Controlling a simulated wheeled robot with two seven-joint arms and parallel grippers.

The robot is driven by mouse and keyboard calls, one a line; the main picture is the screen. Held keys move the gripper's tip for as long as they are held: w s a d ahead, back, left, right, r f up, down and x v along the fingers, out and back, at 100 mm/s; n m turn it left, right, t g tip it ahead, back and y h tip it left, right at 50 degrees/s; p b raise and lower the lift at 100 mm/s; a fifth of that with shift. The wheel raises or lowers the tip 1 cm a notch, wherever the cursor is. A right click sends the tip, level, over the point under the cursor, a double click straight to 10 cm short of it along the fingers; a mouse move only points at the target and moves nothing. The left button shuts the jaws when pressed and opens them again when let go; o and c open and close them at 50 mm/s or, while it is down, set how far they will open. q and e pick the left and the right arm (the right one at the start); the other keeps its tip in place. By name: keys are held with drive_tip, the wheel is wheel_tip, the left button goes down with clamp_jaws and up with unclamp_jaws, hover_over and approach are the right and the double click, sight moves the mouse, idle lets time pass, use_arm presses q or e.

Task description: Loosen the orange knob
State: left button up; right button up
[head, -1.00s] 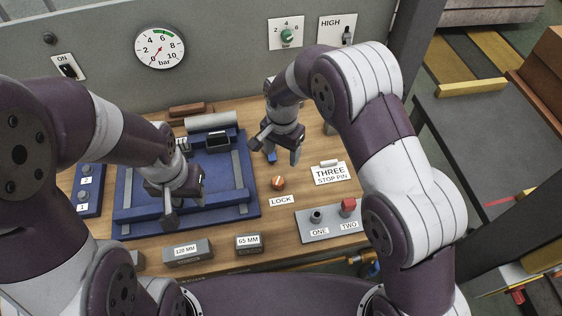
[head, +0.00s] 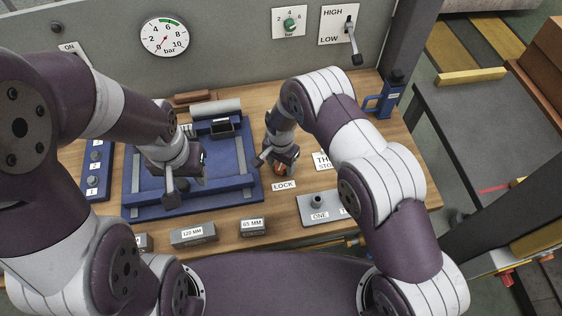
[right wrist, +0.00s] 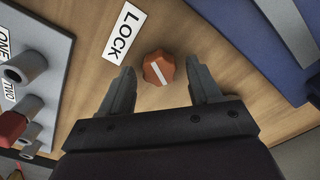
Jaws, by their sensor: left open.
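The orange knob (right wrist: 158,67) has a white line across its top and stands on the wooden bench beside the LOCK label (right wrist: 123,32). In the head view only a sliver of the knob (head: 281,170) shows under my right gripper (head: 276,167). In the right wrist view my right gripper (right wrist: 161,75) is open, one finger to each side of the knob, with gaps between. The knob lies near the fingertips; I cannot tell how far the fingers are above the bench. My left gripper (head: 186,182) is open and empty over the blue fixture (head: 240,200).
The plate with posts ONE and TWO (head: 328,214) lies to the right of the knob. Grey blocks marked 120 MM (head: 194,235) and 65 MM (head: 253,227) stand at the front edge. A blue-handled item (head: 385,98) stands at the back right.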

drive_tip(key=c, duration=0.9)
